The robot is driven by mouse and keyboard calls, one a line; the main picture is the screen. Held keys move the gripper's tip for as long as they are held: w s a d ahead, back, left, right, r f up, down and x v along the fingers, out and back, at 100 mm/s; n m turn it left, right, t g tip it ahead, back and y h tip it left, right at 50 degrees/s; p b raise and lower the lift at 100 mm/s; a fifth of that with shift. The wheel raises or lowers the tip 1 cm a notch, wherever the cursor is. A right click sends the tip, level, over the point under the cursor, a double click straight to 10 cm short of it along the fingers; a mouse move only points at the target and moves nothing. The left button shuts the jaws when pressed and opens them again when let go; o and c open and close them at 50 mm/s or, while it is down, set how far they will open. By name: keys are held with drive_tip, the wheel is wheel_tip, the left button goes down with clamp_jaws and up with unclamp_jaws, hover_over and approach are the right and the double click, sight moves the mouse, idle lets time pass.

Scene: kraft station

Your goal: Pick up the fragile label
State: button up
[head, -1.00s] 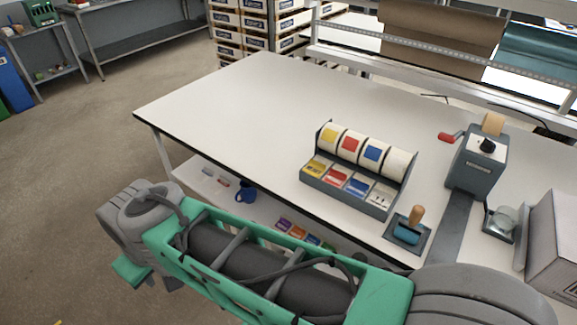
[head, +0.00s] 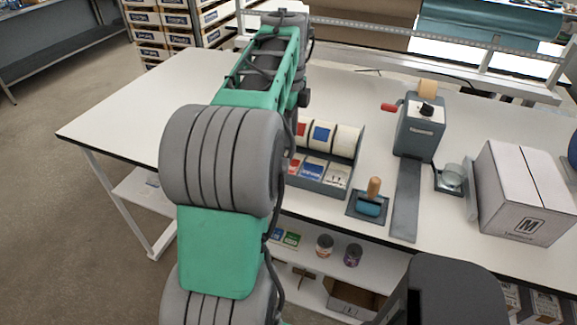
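The label dispenser (head: 338,160) is a grey holder on the white bench, partly hidden behind my arm. Its visible rolls are a red-marked roll (head: 302,129), a blue-marked roll (head: 322,133) and a plain white roll (head: 347,141). In front of them lie a red label (head: 295,166), a blue label (head: 313,170) and a white label (head: 337,176). The printing is too small to tell which one is the fragile label. The dispenser's left end is hidden by my arm. My arm stretches over the bench to the left of the dispenser; my gripper does not show.
A blue roller with a wooden handle (head: 370,203) stands right of the dispenser. The white bench top (head: 120,110) is clear at the left.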

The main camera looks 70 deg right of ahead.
sight(293, 163)
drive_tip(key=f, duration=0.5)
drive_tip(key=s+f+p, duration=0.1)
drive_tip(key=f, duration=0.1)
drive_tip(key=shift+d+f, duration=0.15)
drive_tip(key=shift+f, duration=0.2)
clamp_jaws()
